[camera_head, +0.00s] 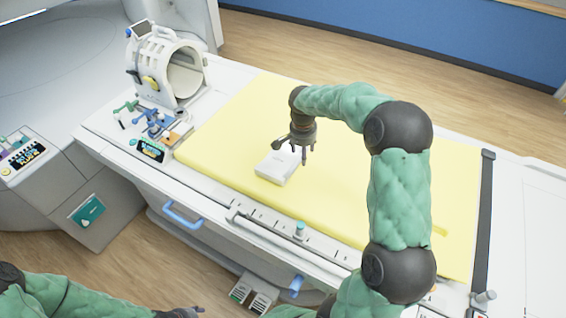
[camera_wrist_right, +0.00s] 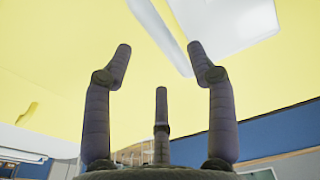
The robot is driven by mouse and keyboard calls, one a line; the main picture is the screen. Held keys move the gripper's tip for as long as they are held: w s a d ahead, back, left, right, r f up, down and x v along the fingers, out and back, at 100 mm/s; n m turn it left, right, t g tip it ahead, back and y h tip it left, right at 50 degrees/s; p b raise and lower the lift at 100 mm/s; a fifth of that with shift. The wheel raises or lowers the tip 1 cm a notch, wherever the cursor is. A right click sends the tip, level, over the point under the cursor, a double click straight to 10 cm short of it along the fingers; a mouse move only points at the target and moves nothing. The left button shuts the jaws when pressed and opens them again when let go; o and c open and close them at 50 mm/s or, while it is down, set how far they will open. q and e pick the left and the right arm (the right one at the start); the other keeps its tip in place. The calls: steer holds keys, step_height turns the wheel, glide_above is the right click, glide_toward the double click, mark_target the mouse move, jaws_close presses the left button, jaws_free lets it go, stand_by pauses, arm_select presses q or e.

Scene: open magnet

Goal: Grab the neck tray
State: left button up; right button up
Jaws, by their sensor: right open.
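The neck tray looks like a small white block-like piece (camera_head: 275,168) lying on the yellow pad (camera_head: 240,110). It also shows at the top of the right wrist view (camera_wrist_right: 225,22), partly cut off by the frame edge. My right gripper (camera_head: 304,160) points down just above and beside the tray's right end. In the right wrist view my right gripper (camera_wrist_right: 158,62) has its fingers spread, with nothing between them. My left gripper (camera_head: 182,313) is only partly in view at the bottom edge, away from the table, and its fingers are unclear.
A white head coil (camera_head: 172,70) stands at the table's left end, with small blue and green parts (camera_head: 155,122) before it. A blue handle (camera_head: 182,216) and a teal-topped knob (camera_head: 300,230) line the near side. The pad around the tray is mostly clear.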

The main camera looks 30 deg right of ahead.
steer(key=shift+w+f+b, duration=0.2)
steer(key=shift+f+b, duration=0.05)
steer(key=shift+f, duration=1.1)
steer(key=shift+w+f+b, duration=0.15)
steer(key=shift+f+b, duration=0.05)
steer(key=shift+f, duration=1.1)
steer(key=shift+r, duration=0.15)
jaws_close()
